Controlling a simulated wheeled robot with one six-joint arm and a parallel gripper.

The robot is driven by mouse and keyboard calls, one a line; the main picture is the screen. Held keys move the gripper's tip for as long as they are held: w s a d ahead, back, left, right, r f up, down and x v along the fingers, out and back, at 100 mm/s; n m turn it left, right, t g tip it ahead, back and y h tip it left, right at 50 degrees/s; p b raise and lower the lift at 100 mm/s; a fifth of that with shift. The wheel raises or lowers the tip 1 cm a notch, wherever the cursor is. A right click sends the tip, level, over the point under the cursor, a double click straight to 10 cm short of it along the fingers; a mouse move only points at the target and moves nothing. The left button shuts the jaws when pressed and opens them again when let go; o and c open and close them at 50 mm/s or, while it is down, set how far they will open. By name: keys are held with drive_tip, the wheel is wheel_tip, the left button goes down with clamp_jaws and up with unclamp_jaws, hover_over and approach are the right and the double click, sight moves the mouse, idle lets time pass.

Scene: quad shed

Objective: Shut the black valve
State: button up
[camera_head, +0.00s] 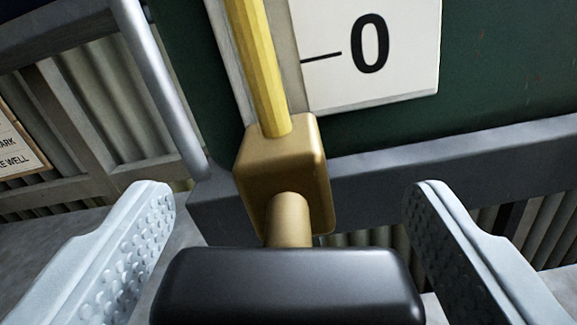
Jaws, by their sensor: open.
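The black valve handle (288,287) is a wide, rounded bar at the bottom middle of the view. It sits on a short brass stem (290,218) that comes out of a brass block (285,175). My gripper (290,215) is open, with one pale, studded finger to the left and one to the right of the handle. I see a gap between the right finger and the handle; neither finger is clearly touching it. The lower edge of the handle is cut off by the frame.
A yellow tube (260,65) rises from the brass block beside a white scale plate (375,50) marked 0. Behind are a dark green tank (500,70), a grey frame beam (420,160) and a metal post (160,85). A sign (15,145) hangs far left.

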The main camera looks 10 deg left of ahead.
drive_tip(key=shift+w, duration=0.35)
drive_tip(key=c, duration=1)
drive_tip(key=shift+n, duration=1.4)
drive_tip(key=o, duration=1)
